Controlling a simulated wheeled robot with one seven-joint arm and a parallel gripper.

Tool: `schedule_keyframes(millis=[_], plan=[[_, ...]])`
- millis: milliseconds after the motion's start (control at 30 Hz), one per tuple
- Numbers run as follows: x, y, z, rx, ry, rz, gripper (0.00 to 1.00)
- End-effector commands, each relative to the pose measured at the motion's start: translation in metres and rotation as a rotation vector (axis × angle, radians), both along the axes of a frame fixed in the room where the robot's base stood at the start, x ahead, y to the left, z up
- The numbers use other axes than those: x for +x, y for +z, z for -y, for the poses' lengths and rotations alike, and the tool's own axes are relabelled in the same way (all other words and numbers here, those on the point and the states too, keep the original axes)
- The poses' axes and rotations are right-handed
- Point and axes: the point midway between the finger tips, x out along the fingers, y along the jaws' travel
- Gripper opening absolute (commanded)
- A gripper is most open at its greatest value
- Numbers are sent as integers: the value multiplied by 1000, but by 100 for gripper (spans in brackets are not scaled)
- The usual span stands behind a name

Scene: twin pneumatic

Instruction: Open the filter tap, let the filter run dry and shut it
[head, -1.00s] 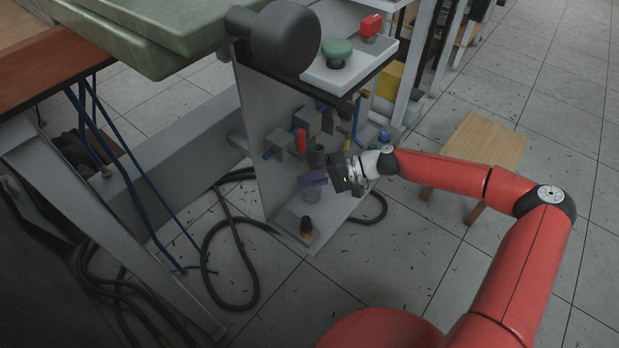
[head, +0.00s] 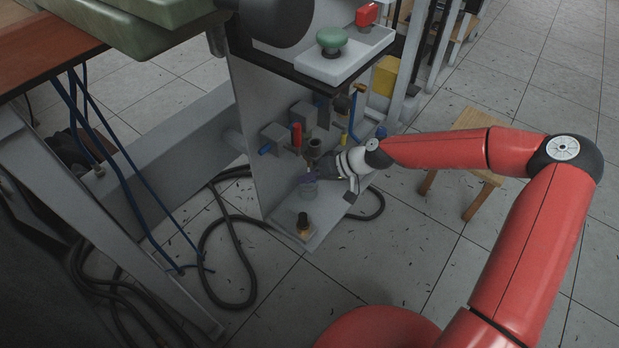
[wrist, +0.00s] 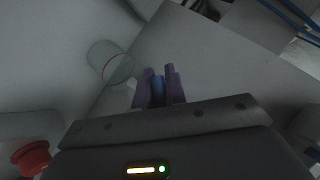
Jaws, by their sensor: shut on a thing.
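My gripper (wrist: 158,82) has its purple fingers closed on a narrow blue piece (wrist: 158,92), which looks like the filter tap's handle. In the head view my gripper (head: 306,180) is low in front of the grey panel, just under the dark filter (head: 314,149). The tap is hidden there by the fingers and wrist. A clear cup (head: 309,191) stands below the fingers; in the wrist view the cup (wrist: 108,62) is left of the fingers. I cannot tell whether it holds liquid or whether any is dripping.
The panel (head: 262,185) carries grey blocks (head: 274,137), a red handle (head: 296,134) and blue fittings close to my wrist. A wooden stool (head: 470,150) stands under my arm; black hoses (head: 205,240) lie on the floor.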

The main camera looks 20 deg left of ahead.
Motion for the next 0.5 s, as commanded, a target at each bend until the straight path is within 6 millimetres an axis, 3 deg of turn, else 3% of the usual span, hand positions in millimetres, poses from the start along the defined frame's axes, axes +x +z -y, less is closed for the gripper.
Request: schedule_keyframes(millis=[467, 500], plan=[[0, -2, 1, -8, 1, 14, 0], [0, -2, 1, -8, 0, 13, 14]])
